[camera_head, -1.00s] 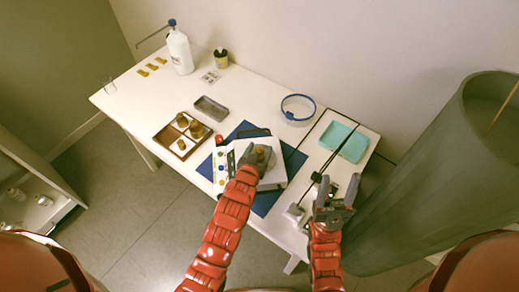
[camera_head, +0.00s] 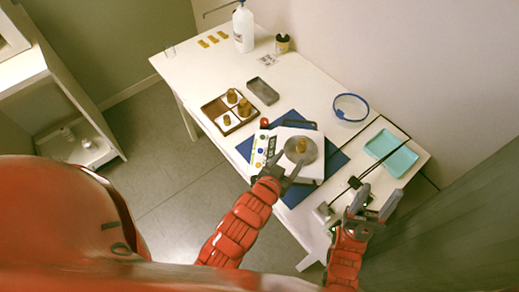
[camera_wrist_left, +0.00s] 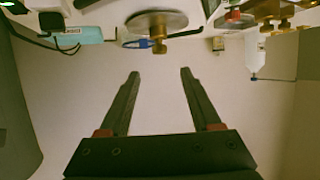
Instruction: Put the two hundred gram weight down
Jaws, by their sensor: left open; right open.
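A brass weight (camera_head: 301,146) stands on the round metal pan (camera_head: 314,153) of the white scale (camera_head: 306,177). The weight also shows in the upside-down left wrist view (camera_wrist_left: 158,44), on the pan (camera_wrist_left: 177,20), clear of the fingers. Its marking cannot be read. My left gripper (camera_head: 283,172) is open and empty at the front of the pan, apart from the weight. Its two spread fingers show in the left wrist view (camera_wrist_left: 160,75). My right gripper (camera_head: 376,202) is open and empty by the table's right front edge.
A brown divided tray (camera_head: 208,108) holds several brass weights, left of the scale. A grey tray (camera_head: 263,91) lies behind. The scale stands on a blue mat (camera_head: 333,163).

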